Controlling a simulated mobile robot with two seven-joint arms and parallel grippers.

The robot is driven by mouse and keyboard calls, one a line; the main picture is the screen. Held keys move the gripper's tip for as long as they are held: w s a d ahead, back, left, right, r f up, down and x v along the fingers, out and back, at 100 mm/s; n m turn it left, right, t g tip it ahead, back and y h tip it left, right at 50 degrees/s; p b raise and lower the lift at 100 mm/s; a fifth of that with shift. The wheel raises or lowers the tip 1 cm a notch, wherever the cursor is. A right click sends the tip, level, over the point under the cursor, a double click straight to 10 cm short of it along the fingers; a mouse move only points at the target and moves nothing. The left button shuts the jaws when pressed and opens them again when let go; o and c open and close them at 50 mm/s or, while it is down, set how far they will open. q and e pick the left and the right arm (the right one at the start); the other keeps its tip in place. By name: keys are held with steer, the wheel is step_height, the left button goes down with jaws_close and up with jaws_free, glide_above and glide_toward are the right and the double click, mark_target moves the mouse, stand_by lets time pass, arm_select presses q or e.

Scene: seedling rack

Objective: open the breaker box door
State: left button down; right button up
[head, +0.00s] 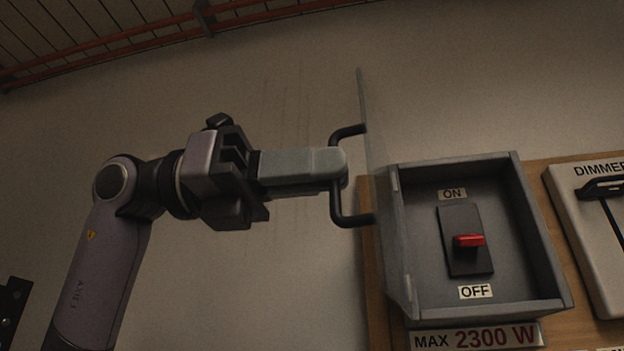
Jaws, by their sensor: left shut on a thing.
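The breaker box (535,235) is a grey box on a wooden board at the right of the head view. Its door (376,150) is a thin, see-through panel at the box's left side, swung out and seen nearly edge-on. A black bar handle (351,219) stands out from the door toward the left. My left gripper (335,165) comes in from the left and is shut on the handle. Inside the box a red switch lever (469,241) sits between the labels ON and OFF. My right gripper is not in view.
A dimmer panel (581,225) with a black slider is to the right of the box on the wooden board (378,290). A sign reading MAX 2300 W (475,337) is below the box. The wall left of the door is bare. Reddish pipes (120,37) run along the top.

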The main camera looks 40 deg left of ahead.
arm_select(q)
steer(key=shift+w+a+r, duration=0.1)
steer(key=shift+w+a, duration=0.15)
steer(key=shift+w, duration=0.3)
steer(key=c, duration=1.3)
jaws_free()
steer(key=shift+w+n, duration=0.1)
steer(key=shift+n, duration=0.2)
steer(key=shift+o, duration=0.4)
steer(key=shift+w, duration=0.3)
steer(key=shift+s+d, duration=0.1)
steer(key=shift+s, duration=0.05)
steer(key=v, duration=0.7)
steer(key=shift+b, duration=0.35)
steer(key=shift+s, duration=0.15)
